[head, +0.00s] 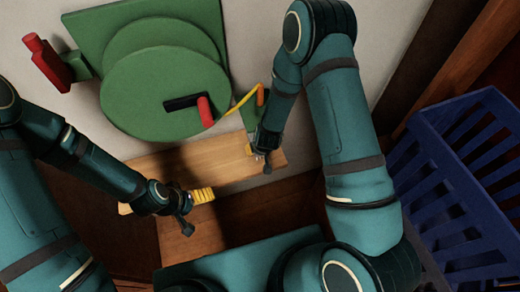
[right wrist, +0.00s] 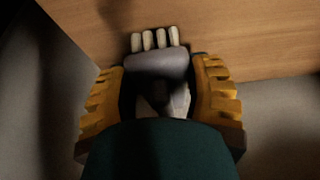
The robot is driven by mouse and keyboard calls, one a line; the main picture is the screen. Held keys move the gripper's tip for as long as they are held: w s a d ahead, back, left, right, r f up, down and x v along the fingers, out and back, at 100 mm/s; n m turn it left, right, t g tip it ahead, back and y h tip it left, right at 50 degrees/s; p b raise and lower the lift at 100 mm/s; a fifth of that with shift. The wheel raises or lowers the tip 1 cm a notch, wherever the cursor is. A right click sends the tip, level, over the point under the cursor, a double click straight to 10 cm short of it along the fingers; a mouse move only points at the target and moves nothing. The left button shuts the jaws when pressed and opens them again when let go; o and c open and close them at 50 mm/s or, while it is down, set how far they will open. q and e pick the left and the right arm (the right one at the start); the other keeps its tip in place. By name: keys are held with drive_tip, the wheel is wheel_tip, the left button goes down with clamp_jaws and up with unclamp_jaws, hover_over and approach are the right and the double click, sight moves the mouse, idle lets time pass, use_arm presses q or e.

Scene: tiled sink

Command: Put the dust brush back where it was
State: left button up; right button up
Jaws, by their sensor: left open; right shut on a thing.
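The dust brush (right wrist: 158,68) shows in the right wrist view as a grey head with several pale bristle tufts, pointing toward a wooden surface (right wrist: 240,35). My right gripper (right wrist: 160,95) is shut on it, with a yellow finger on each side. In the head view my right gripper (head: 257,153) is low over the right part of a wooden board (head: 215,165); the brush is mostly hidden there. Whether the bristles touch the wood I cannot tell. My left gripper (head: 192,200) is open over the left part of the board, its yellow finger showing.
A large green round-topped object (head: 150,90) with a red-and-black handle stands behind the board. A red piece (head: 45,60) sticks out at its left. A blue slatted basket (head: 450,190) stands at the right. A pale surface (head: 390,40) is clear at the upper right.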

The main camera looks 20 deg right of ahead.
drive_tip(key=shift+s+f, duration=0.1)
drive_tip(key=shift+f, duration=0.15)
drive_tip(key=shift+f, duration=0.15)
drive_tip(key=o, duration=1.2)
